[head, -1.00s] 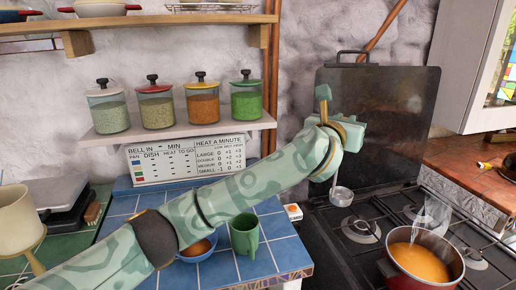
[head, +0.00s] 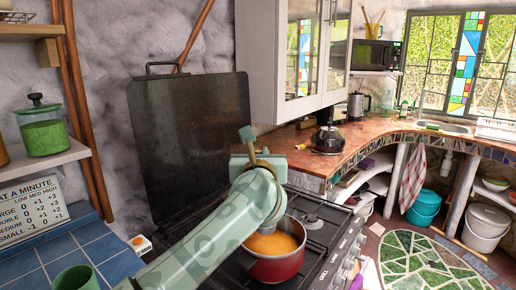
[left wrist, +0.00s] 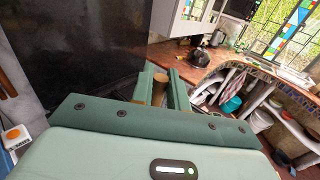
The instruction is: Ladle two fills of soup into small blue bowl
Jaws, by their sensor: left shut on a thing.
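My left gripper (head: 248,146) is above the back side of the red pot (head: 276,268), which holds orange soup (head: 272,243) on the stove. In the left wrist view the gripper's fingers (left wrist: 162,84) are shut around a brown handle (left wrist: 159,90), the ladle's. The ladle's bowl is hidden behind my forearm, so I cannot tell whether it is in the soup. The small blue bowl is out of view now. My right gripper is not in view.
A dark upright panel (head: 190,125) stands behind the stove. A green mug (head: 76,279) is on the blue tiled counter (head: 40,262) at lower left. A kettle (head: 328,138) stands on the wooden counter to the right. An orange-buttoned box (head: 140,244) sits beside the stove.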

